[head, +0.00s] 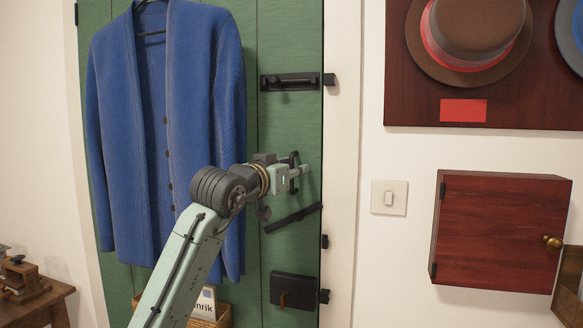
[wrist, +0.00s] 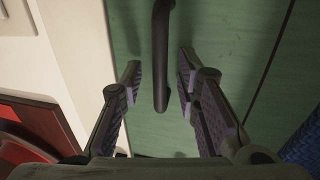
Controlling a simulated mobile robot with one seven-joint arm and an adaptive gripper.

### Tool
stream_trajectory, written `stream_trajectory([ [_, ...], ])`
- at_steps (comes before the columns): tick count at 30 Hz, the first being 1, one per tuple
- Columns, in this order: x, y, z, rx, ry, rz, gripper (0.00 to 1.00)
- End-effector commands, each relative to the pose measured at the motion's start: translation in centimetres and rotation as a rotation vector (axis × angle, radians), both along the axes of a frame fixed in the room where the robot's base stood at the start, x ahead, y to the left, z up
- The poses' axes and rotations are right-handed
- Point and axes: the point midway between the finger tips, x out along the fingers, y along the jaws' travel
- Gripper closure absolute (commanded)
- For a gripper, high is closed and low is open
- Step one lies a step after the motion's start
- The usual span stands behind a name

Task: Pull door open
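The green door (head: 285,125) is shut in its white frame, with a blue cardigan (head: 205,90) hanging on it. My gripper (head: 301,172) is at the door's right side, below the upper black bolt. In the wrist view my gripper (wrist: 159,66) is open, with its two fingers apart. A dark rod-like door handle (wrist: 161,50) stands between the fingers, with a gap on each side, so neither finger appears to touch it. In the head view the handle is largely hidden by my gripper.
Black hardware sits on the door: an upper bolt (head: 290,82), a slanted bar (head: 292,218) and a lower lock box (head: 293,291). A light switch (head: 389,197) and a red wooden cabinet (head: 490,232) are on the right wall. A basket (head: 208,318) stands low by the door.

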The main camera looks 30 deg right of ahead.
Motion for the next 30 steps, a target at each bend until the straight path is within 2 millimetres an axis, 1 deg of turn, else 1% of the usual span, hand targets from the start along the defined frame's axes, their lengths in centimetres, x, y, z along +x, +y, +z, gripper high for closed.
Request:
stream_trajectory([
  [4,-0.01,0.0,-0.01,0.0,0.0,0.0,0.7],
  [5,-0.02,0.01,-0.01,0.0,0.0,0.0,0.72],
  [18,-0.03,0.03,0.01,-0.001,-0.001,0.0,1.0],
  [30,-0.03,0.04,0.01,-0.001,0.0,0.0,1.0],
])
